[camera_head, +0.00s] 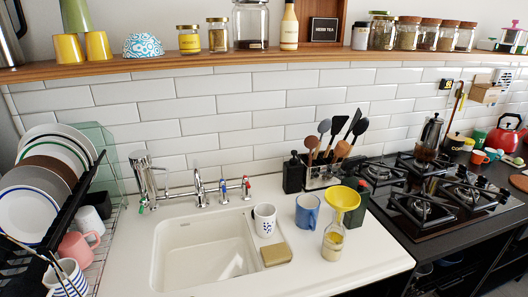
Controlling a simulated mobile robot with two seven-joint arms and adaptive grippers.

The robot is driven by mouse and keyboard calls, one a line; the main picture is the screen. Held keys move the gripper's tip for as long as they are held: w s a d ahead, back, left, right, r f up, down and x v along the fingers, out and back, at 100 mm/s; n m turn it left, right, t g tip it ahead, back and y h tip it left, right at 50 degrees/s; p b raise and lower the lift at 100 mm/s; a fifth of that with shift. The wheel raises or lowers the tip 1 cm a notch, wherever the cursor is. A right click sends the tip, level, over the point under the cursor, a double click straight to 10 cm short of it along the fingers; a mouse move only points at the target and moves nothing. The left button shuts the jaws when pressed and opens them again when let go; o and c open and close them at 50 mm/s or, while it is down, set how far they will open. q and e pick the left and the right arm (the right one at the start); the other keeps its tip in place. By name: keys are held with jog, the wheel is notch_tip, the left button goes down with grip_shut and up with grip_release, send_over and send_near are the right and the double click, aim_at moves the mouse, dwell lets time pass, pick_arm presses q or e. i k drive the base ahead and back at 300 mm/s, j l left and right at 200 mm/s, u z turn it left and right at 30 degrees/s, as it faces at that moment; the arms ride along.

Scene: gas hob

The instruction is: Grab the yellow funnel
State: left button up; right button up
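The yellow funnel (344,199) shows in the head view right of the sink. It sits with its wide mouth up on a clear bottle (333,242) that has pale yellow contents. The bottle stands upright on the white counter near its right front part. The funnel's lower spout is hard to make out at the bottle's neck. Neither of my grippers shows in this view.
A blue mug (307,212) stands just left of the funnel, and a dark green bottle (357,203) close behind it. A white patterned cup (264,220) and a tan sponge-like block (276,254) are by the sink (205,250). The hob (440,195) is at right. Counter in front of the bottle is clear.

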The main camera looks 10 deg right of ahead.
aim_at(342, 199)
jog(key=l+z, duration=0.45)
jog(key=l, duration=0.45)
jog(key=i+l+z, duration=0.1)
jog(key=l+z, duration=0.35)
jog(key=l, duration=0.45)
